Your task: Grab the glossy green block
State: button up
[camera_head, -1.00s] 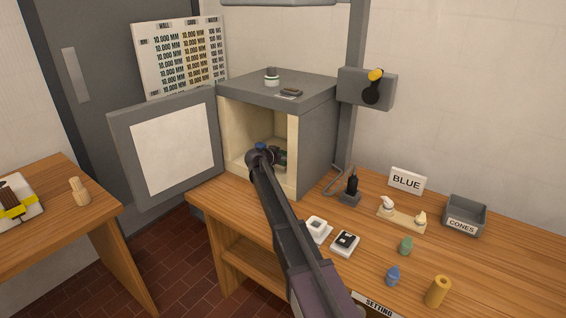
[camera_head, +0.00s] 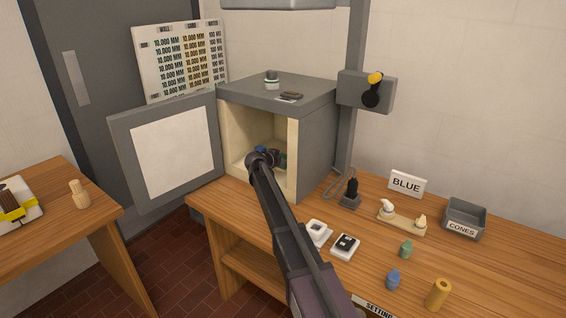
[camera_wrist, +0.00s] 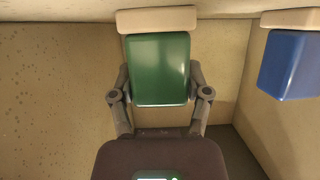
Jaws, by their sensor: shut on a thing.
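The glossy green block (camera_wrist: 160,70) is in the middle of the wrist view, inside the open box-shaped cabinet (camera_head: 318,135). My gripper (camera_wrist: 160,95) has one finger on each side of the block and is shut on it. A pale slab (camera_wrist: 157,19) shows just beyond the block's far end; I cannot tell whether they touch. In the head view my arm reaches into the cabinet and its wrist (camera_head: 262,160) hides most of the gripper and the block.
A glossy blue block (camera_wrist: 290,64) stands to the right, close to the cabinet wall. The cabinet's door (camera_head: 165,150) is swung open to the left. On the bench are small pieces, a BLUE sign (camera_head: 407,183) and a grey CONES tray (camera_head: 464,218).

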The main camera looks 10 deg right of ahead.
aim_at(283, 155)
jog(key=shift+r, duration=0.1)
notch_tip(283, 155, up, 10)
jog(key=p, duration=1)
